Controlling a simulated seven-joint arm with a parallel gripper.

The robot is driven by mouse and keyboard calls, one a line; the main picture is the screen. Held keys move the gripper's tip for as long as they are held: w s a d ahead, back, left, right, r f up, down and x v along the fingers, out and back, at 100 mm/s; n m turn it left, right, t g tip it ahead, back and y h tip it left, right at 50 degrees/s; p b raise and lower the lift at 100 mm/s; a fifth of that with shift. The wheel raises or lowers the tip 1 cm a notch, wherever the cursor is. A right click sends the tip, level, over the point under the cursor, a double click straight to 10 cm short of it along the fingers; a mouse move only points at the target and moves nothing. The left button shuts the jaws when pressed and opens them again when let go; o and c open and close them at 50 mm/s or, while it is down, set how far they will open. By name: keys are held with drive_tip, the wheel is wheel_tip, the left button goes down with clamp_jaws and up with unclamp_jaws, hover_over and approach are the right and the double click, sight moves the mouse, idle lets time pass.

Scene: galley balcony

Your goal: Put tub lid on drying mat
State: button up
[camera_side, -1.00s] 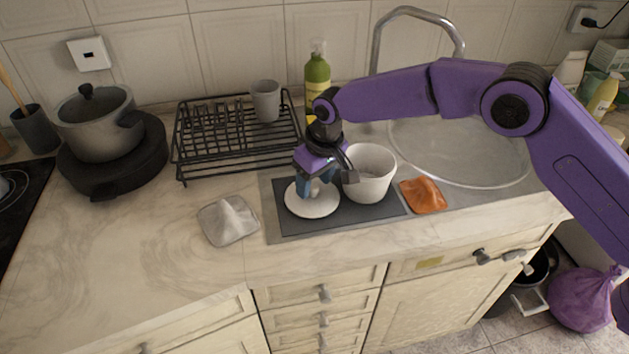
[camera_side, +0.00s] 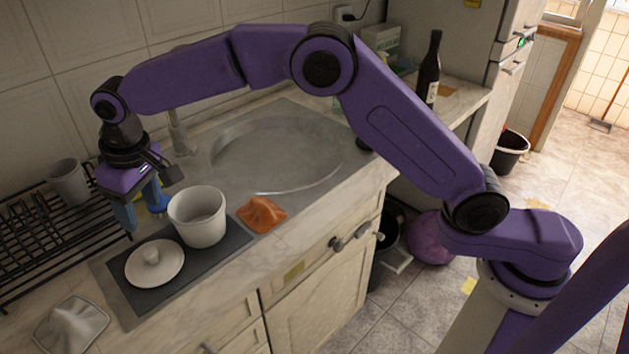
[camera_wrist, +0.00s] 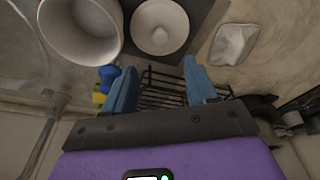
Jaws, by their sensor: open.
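The white tub lid (camera_side: 165,273) lies flat, knob up, on the left part of the dark drying mat (camera_side: 212,259). It also shows in the wrist view (camera_wrist: 160,38), beyond my fingertips. The white tub (camera_side: 196,220) stands upright and open on the mat beside the lid; the wrist view shows it at upper left (camera_wrist: 78,30). My gripper (camera_side: 144,214), with blue fingers, is open and empty. It is above and behind the lid, apart from it, on the rack side. Both fingers show in the wrist view (camera_wrist: 158,78) with nothing between them.
A black dish rack (camera_side: 40,235) with a grey cup (camera_side: 68,182) stands at the left, close to my gripper. An orange cloth (camera_side: 262,213) lies right of the mat, and a grey cloth (camera_side: 72,328) lies at front left. The sink (camera_side: 275,155) is behind the tub.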

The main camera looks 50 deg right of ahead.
drive_tip(key=shift+s+d+r, duration=0.1)
drive_tip(key=s+d+n+g, duration=0.1)
drive_tip(key=s+d+n, duration=0.5)
drive_tip(key=s+d, duration=2.9)
drive_tip(key=shift+s+r+n+g+h, duration=0.2)
drive_tip(key=shift+r+n+g+h, duration=0.1)
drive_tip(key=shift+g, duration=0.1)
